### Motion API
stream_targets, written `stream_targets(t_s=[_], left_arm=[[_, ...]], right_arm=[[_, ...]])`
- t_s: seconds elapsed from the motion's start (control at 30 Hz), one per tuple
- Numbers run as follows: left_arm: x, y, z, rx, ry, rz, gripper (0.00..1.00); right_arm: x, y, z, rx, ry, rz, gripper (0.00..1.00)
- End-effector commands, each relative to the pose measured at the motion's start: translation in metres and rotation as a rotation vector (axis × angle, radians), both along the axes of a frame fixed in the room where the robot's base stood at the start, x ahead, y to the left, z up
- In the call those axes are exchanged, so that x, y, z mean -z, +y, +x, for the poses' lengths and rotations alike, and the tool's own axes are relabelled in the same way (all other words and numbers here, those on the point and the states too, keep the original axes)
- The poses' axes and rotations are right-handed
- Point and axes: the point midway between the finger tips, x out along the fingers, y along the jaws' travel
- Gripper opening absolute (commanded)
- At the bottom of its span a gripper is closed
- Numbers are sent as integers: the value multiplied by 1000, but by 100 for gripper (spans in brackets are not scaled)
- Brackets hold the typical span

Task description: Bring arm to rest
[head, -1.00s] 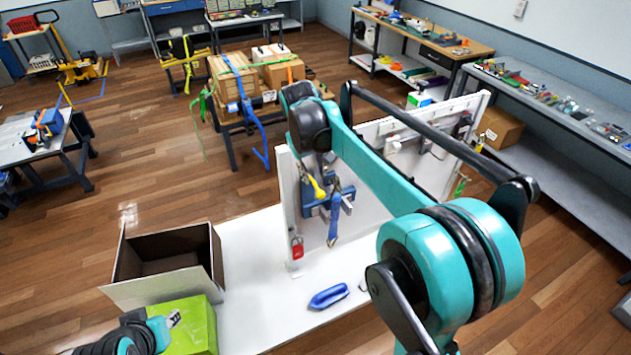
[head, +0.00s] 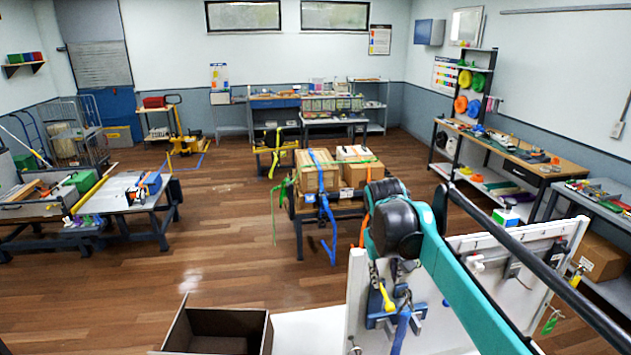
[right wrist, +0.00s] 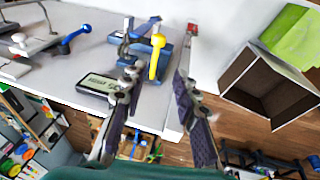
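My right arm reaches across the white panel (head: 357,300) in the head view. Its gripper (right wrist: 160,50) shows in the right wrist view with two dark fingers spread apart and nothing seen between them in grip. Beyond the fingers is a blue ratchet device (right wrist: 138,48) with a yellow handle (right wrist: 157,57), mounted on the panel. The handle also shows in the head view (head: 386,297), just below my right wrist. A blue strap (head: 400,332) hangs there. Whether a finger touches the device I cannot tell. My left gripper is out of view.
An open box (head: 218,330) stands left of the panel; a green block (right wrist: 297,35) lies beside it in the wrist view. A grey display unit (right wrist: 97,88) is near the left finger. Strapped crates (head: 316,172) stand behind.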

Motion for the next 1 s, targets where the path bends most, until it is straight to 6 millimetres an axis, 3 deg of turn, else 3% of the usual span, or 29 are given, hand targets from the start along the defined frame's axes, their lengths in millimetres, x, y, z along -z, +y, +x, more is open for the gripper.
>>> stream_targets(t_s=[0.03, 0.3, 0.6, 0.7, 0.83, 1.0], left_arm=[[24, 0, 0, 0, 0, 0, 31], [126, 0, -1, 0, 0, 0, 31], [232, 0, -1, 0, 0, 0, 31], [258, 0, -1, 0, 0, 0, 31], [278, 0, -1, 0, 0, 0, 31], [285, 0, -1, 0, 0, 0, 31]], right_arm=[[23, 2, -11, -1, -15, 7, 30], [142, 18, -89, -5, -158, 69, 30], [298, 35, -174, -2, -324, 144, 30], [344, 39, -195, 1, -368, 164, 30], [382, 43, -212, 5, -410, 183, 30], [398, 45, -219, 6, -430, 193, 30]])
